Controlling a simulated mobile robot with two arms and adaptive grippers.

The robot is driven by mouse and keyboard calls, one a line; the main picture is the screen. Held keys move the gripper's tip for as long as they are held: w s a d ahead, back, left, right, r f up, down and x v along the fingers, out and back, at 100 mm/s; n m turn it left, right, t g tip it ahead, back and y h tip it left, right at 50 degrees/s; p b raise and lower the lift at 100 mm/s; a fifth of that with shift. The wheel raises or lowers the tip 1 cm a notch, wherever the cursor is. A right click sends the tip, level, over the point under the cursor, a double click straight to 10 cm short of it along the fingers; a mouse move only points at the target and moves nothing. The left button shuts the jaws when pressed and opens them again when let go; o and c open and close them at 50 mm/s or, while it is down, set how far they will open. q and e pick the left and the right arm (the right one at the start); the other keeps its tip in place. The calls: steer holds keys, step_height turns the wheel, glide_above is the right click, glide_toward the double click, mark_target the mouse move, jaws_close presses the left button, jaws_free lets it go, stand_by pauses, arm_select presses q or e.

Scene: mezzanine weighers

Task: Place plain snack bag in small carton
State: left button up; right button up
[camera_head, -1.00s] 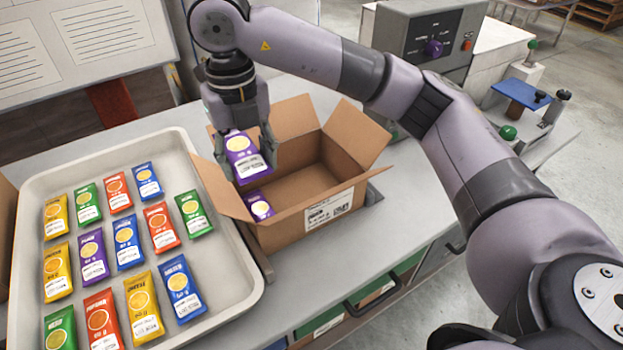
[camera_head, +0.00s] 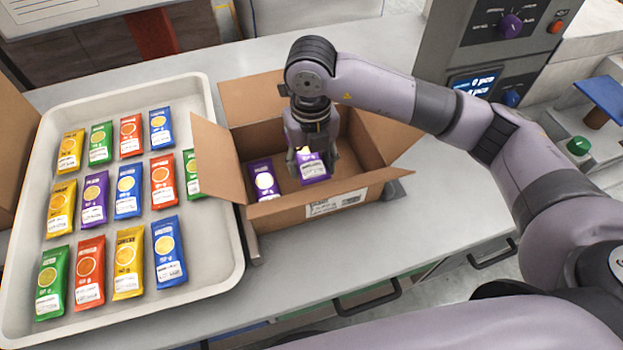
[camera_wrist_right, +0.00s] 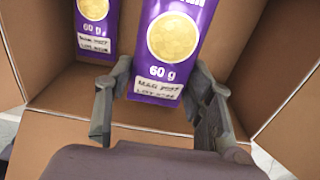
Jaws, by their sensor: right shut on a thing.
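The small carton (camera_head: 280,216) is an open brown box with its flaps spread and a white label on its front. My right gripper (camera_head: 313,168) points down inside it, shut on a purple plain snack bag (camera_head: 315,174). In the right wrist view the fingers (camera_wrist_right: 162,80) sit at both sides of the held bag's (camera_wrist_right: 172,45) lower end. Whether this bag touches the carton floor is not clear. Another purple bag (camera_head: 264,182) lies in the carton, to the left of it. My left gripper is not in view.
A pale tray (camera_head: 216,262) left of the carton holds several yellow, green, red, blue and purple bags. A scale console (camera_head: 480,55) with a knob and display stands behind right. The carton's left flap (camera_head: 214,152) overhangs the tray edge. Drawer handles line the counter front.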

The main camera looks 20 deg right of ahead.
mark_target(311, 186)
step_height(311, 186, down, 3)
steer(key=shift+f, duration=0.55)
step_height(311, 186, down, 3)
steer(key=shift+f+p, duration=0.2)
steer(key=shift+p, duration=0.35)
steer(key=shift+f, duration=0.25)
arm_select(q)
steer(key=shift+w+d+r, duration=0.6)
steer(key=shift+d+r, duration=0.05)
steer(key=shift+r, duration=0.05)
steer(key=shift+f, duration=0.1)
